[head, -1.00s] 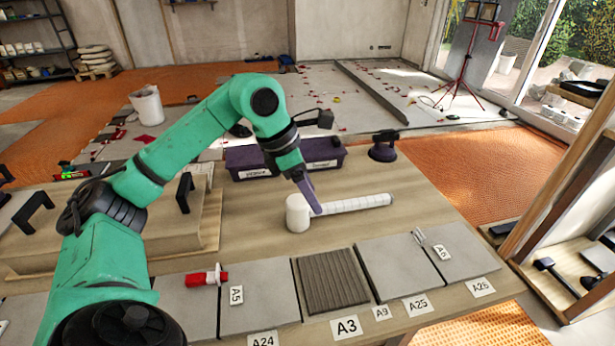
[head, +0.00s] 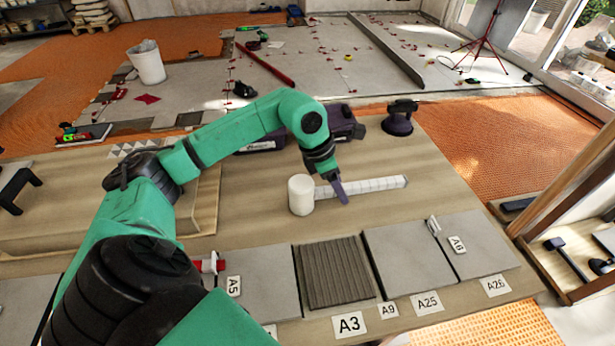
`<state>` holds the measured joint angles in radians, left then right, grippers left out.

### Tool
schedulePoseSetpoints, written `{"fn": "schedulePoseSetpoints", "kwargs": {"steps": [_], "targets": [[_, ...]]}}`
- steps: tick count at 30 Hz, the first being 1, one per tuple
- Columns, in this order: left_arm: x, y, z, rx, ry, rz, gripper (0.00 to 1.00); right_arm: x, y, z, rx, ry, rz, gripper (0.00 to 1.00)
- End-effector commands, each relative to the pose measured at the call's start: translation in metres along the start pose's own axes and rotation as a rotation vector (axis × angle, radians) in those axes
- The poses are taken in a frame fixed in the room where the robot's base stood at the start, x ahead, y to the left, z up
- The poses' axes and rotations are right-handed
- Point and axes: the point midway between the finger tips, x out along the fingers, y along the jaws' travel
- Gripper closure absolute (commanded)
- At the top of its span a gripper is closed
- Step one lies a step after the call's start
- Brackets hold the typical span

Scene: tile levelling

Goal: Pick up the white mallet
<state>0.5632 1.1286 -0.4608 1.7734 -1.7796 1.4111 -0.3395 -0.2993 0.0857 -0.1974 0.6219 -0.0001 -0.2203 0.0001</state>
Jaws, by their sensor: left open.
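The white mallet (head: 301,196) lies on the wooden table, its cylindrical head at the left and its pale banded handle (head: 380,184) stretching to the right. My left gripper (head: 342,197) is at the handle, close to the head, with its purple finger pointing down. The jaws are open. The finger overlaps the handle in the picture, and I cannot tell whether it touches it. The second finger is hidden. My right gripper does not show.
Grey tiles (head: 422,250) and a ribbed brown tile (head: 335,275) lie along the front edge with labels. Behind the mallet stand a purple box (head: 262,146) and a dark suction cup (head: 398,122). The table right of the handle is clear.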

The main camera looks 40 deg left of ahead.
Motion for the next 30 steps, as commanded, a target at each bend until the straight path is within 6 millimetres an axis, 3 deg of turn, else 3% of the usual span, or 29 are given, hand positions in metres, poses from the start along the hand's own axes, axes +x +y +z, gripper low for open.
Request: {"fn": "schedulePoseSetpoints", "kwargs": {"steps": [3,8,9,14,25,30], "targets": [[0.013,0.000,0.000,0.000,-0.001,0.000,0.35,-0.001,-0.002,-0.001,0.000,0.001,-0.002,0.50],[0.015,0.001,0.000,0.000,-0.001,0.002,0.35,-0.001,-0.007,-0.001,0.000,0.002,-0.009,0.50],[0.015,0.001,0.000,0.000,-0.001,0.002,0.39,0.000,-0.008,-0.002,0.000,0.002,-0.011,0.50],[0.014,0.001,0.000,0.000,-0.001,0.002,1.00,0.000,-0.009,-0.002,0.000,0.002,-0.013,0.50],[0.012,0.001,0.001,0.000,-0.002,0.003,1.00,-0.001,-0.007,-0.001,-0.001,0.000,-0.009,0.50],[-0.004,0.002,0.009,0.000,-0.005,0.004,1.00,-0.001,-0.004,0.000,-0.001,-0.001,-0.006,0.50]]}}
